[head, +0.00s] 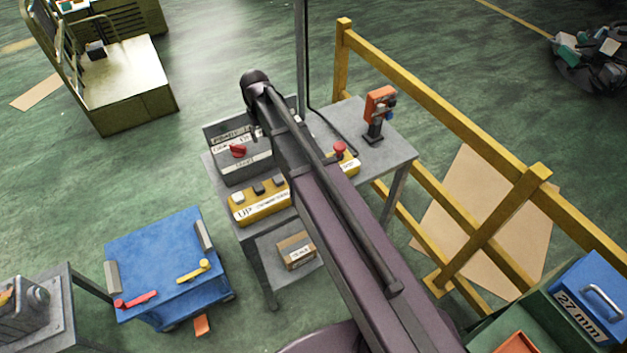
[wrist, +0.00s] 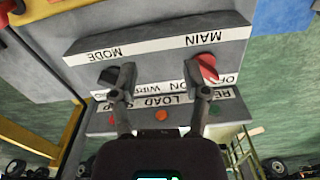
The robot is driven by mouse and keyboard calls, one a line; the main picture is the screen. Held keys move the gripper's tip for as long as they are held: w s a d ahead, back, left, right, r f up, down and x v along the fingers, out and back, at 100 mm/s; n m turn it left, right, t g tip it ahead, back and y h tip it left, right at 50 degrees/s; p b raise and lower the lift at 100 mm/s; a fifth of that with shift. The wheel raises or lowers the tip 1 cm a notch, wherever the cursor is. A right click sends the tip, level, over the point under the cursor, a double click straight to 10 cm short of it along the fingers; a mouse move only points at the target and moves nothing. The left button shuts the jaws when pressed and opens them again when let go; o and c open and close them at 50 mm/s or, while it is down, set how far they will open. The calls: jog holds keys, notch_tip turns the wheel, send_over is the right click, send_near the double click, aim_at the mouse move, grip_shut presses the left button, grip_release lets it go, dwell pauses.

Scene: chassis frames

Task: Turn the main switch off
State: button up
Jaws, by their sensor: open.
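The main switch is a red rotary knob (wrist: 207,66) beside the label MAIN on a grey control box. In the head view the red knob (head: 238,151) shows on the grey box (head: 240,172), left of my arm. My gripper (wrist: 163,78) is open and empty in the wrist view, fingers apart in front of the box. Its right finger overlaps the lower left edge of the red knob; I cannot tell whether they touch. Its left finger is beside a black knob (wrist: 112,76) labelled MODE. In the head view the gripper is hidden or not clear.
A yellow button box (head: 259,207) stands in front of the grey box on a grey table (head: 392,152). A red stop button (head: 339,147) and an orange tool on a stand (head: 378,105) are on its right. A yellow railing (head: 440,108) runs behind. A blue cart (head: 155,250) stands left.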

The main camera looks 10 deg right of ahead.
jog(key=s+d+f+m+b, duration=0.1)
jog(key=s+d+f+b, duration=0.2)
jog(key=s+d, duration=0.3)
jog(key=s+d+f+m+b, duration=0.1)
jog(key=s+d+f+b, duration=0.2)
jog(key=s+d, duration=0.3)
jog(key=s, duration=0.3)
jog(key=shift+f, duration=0.2)
jog(key=s+d, duration=0.1)
jog(key=s+d+f+b, duration=0.1)
jog(key=s, duration=0.1)
jog(key=shift+s+f, duration=0.2)
dwell(1.4)
